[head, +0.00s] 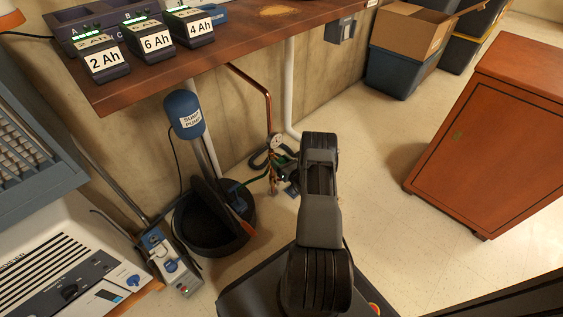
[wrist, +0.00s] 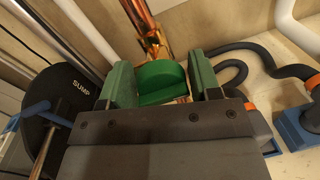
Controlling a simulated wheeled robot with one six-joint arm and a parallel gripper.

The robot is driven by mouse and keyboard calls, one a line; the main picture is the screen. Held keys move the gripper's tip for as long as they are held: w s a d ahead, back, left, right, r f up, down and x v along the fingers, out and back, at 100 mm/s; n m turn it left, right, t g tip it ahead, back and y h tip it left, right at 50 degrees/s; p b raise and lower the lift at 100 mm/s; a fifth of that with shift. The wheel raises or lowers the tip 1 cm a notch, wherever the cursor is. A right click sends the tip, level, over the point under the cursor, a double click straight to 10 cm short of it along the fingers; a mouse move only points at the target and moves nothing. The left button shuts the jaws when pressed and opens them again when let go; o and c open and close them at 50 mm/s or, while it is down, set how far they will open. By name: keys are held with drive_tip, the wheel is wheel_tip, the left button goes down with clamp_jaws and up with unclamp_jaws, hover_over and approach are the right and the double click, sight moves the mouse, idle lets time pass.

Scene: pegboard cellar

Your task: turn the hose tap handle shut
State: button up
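The green tap handle (wrist: 162,84) is in the middle of the wrist view, in front of a copper pipe with a brass fitting (wrist: 155,45). My gripper (wrist: 163,84) has its two green-padded fingers spread, one on each side of the handle. A narrow gap seems to show at the right finger; contact at the left cannot be told. In the head view my gripper (head: 288,180) is low by the wall, beside the pipework and a round gauge (head: 276,141). My arm hides most of the tap there.
A black sump basin (head: 205,225) with a blue pump (head: 185,113) stands left of the tap. A dark hose (wrist: 245,50) curls at the right. The workbench (head: 240,45) overhangs the wall side. An orange-brown cabinet (head: 490,150) stands right; floor between is clear.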

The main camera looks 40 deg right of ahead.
drive_tip(key=c, duration=0.5)
drive_tip(key=shift+d, duration=0.35)
drive_tip(key=shift+c, duration=0.3)
drive_tip(key=shift+a, duration=0.25)
drive_tip(key=shift+a+f+n+b, duration=0.1)
drive_tip(key=shift+f+n+b, duration=0.1)
drive_tip(key=shift+n+b, duration=1.05)
drive_tip(key=n, duration=0.2)
drive_tip(key=n+b, duration=0.1)
drive_tip(key=n, duration=0.2)
drive_tip(key=shift+s+a+n+t+y, duration=0.1)
drive_tip(key=shift+a+n+t+y, duration=0.05)
drive_tip(key=shift+n+t+y, duration=0.2)
drive_tip(key=n, duration=0.4)
drive_tip(key=shift+n+y+b, duration=0.25)
drive_tip(key=shift+n+b, duration=0.05)
drive_tip(key=shift+n, duration=0.1)
drive_tip(key=n+y, duration=0.1)
drive_tip(key=n, duration=0.5)
drive_tip(key=shift+a+f, duration=0.1)
drive_tip(key=shift+f, duration=0.05)
